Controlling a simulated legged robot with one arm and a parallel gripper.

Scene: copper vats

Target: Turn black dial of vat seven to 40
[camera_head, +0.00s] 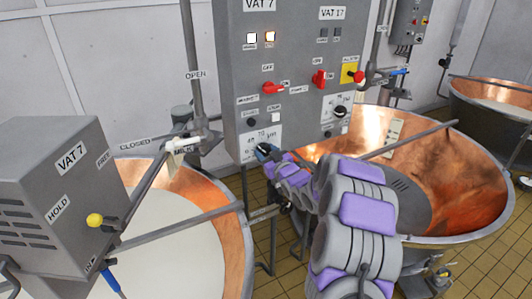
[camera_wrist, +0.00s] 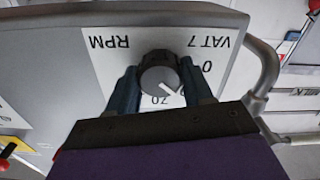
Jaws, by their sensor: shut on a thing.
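The black dial (camera_wrist: 158,72) of vat seven sits on a white plate (camera_wrist: 108,62) that reads VAT 7 and RPM, upside down in the wrist view. My gripper (camera_wrist: 162,84) is shut on this dial, with one finger on each side. The dial's white pointer line slants to the lower right in the wrist view, between a visible 70 and a 0. The other scale numbers are hidden by the fingers. In the head view my gripper (camera_head: 266,153) is at the lower left of the grey control panel (camera_head: 293,60) and covers the dial.
The panel also carries red switches, lamps and a second black dial (camera_head: 340,112) under VAT 17. The vat seven basin (camera_head: 170,245) is at lower left beside a grey box (camera_head: 65,180). A copper vat (camera_head: 440,180) stands at right. Pipes run left of the panel.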

